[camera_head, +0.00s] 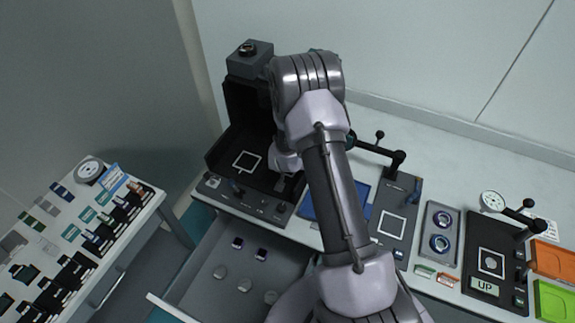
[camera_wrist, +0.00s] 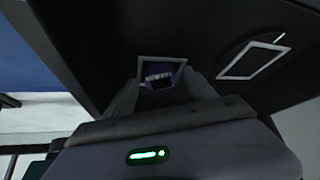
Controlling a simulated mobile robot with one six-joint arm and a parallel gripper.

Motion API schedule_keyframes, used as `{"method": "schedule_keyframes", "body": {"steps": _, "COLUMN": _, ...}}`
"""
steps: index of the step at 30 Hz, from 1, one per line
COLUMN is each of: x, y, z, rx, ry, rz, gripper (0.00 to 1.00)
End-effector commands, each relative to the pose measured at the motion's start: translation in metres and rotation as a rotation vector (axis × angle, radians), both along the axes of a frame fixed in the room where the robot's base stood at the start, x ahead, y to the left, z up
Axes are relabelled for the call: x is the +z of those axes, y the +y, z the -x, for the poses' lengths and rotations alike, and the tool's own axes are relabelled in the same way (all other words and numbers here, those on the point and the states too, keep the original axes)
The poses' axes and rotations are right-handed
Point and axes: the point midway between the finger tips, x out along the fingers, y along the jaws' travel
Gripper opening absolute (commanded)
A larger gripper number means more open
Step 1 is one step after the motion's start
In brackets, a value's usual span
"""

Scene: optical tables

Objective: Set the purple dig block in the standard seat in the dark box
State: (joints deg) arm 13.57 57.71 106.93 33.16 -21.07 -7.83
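The dark box (camera_head: 222,152) stands open at the back left of the main table. My gripper (camera_head: 281,187) reaches down inside its right part, and my arm hides much of that side. In the wrist view, the purple block (camera_wrist: 159,73) sits inside a white square outline on the box floor. My gripper (camera_wrist: 163,80) has one finger on each side of it. The fingers stand apart, just outside the outline, with narrow gaps to the block. Another white square outline (camera_wrist: 254,60) lies to the right and is empty; it shows in the head view (camera_head: 246,161).
An open drawer (camera_head: 205,300) below holds two small dark purple blocks (camera_head: 261,254) and several grey discs. A blue mat (camera_head: 308,208), a grey fixture plate (camera_head: 391,224) and a lever stand right of the box. A side table (camera_head: 148,213) stands at left.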

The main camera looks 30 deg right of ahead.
Motion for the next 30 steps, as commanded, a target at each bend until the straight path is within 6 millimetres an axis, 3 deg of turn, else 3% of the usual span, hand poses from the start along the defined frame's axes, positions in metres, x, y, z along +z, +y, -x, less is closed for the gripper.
{"method": "schedule_keyframes", "body": {"steps": 8, "x": 0.011, "y": 0.000, "z": 0.000, "rx": 0.000, "ry": 0.000, "rz": 0.000, "gripper": 0.65}}
{"method": "schedule_keyframes", "body": {"steps": 21, "x": 0.094, "y": 0.025, "z": 0.044, "rx": 0.001, "ry": -0.002, "rz": 0.000, "gripper": 0.65}}
{"method": "schedule_keyframes", "body": {"steps": 28, "x": 0.122, "y": 0.035, "z": 0.054, "rx": 0.004, "ry": -0.008, "rz": -0.009, "gripper": 0.65}}
{"method": "schedule_keyframes", "body": {"steps": 30, "x": 0.152, "y": 0.048, "z": 0.052, "rx": 0.018, "ry": -0.028, "rz": -0.044, "gripper": 0.65}}
